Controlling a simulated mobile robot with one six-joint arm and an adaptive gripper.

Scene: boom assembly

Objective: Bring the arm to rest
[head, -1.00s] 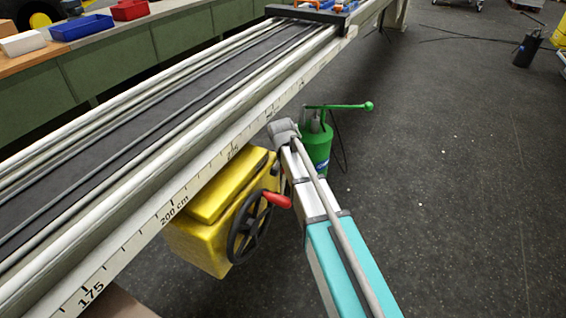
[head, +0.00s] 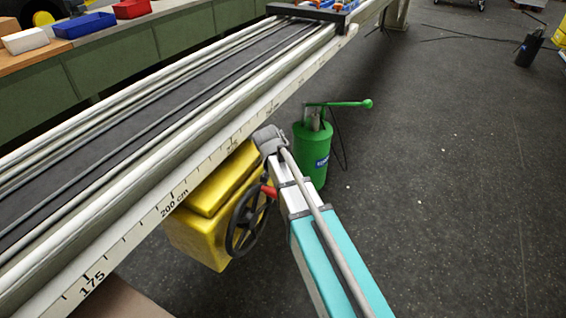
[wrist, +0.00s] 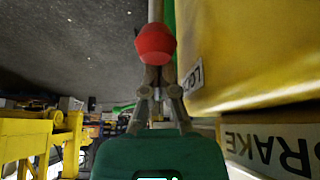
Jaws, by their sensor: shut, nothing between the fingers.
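My arm (head: 325,240), teal and white, reaches up from the bottom right in the head view, its grey wrist end (head: 268,140) beside the yellow box. My gripper is hidden in that view. In the wrist view my gripper (wrist: 157,82) is shut, its fingertips together and empty. A red handle knob (wrist: 155,43) shows just beyond the fingertips; I cannot tell whether they touch. In the head view the red handle (head: 268,191) sits on the black handwheel (head: 246,222), partly covered by my arm.
The yellow box (head: 205,235) is under the long scaled rail (head: 160,160); a BRAKE label (wrist: 270,148) shows close on the right in the wrist view. A green pump (head: 313,150) with a lever stands behind my arm. Dark floor (head: 460,200) is open at right.

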